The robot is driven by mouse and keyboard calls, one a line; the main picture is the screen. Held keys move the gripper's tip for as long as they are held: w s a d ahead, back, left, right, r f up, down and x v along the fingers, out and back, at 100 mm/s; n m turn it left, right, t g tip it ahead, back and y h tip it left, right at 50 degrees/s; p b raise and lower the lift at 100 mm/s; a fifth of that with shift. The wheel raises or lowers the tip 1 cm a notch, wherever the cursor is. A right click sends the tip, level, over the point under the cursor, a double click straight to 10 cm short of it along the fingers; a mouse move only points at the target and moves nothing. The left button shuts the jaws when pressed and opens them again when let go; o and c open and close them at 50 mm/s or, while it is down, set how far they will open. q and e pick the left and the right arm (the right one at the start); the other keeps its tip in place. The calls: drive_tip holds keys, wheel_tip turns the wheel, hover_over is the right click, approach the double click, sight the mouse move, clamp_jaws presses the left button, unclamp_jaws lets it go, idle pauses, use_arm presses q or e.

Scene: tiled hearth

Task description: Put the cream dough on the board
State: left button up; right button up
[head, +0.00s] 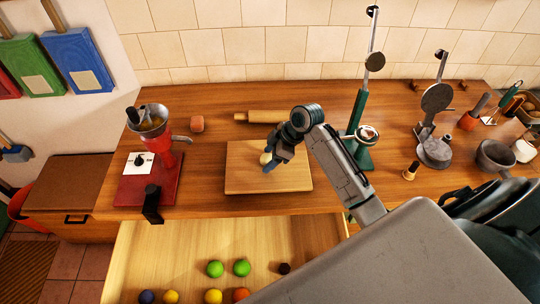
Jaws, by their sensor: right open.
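The wooden board (240,180) lies flat near the front middle of the wooden counter. A small cream ball, which looks like the cream dough (265,158), shows over the board, partly hidden by my right gripper. My right gripper (268,166) is open, pointing down over the middle of the board, right beside the cream dough. I cannot tell whether the dough touches the fingers. My left gripper is not in view.
A rolling pin (268,116) lies behind the board. A red grinder (153,150) stands left, a green stand (357,120) right. Below, an open drawer (190,240) holds several coloured balls, including a green one (215,269). The board's left part is clear.

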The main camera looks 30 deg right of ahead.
drive_tip(key=shift+r, duration=0.2)
drive_tip(key=b+v, duration=0.3)
drive_tip(key=v, duration=0.9)
drive_tip(key=shift+b, duration=0.35)
drive_tip(key=shift+f, duration=0.1)
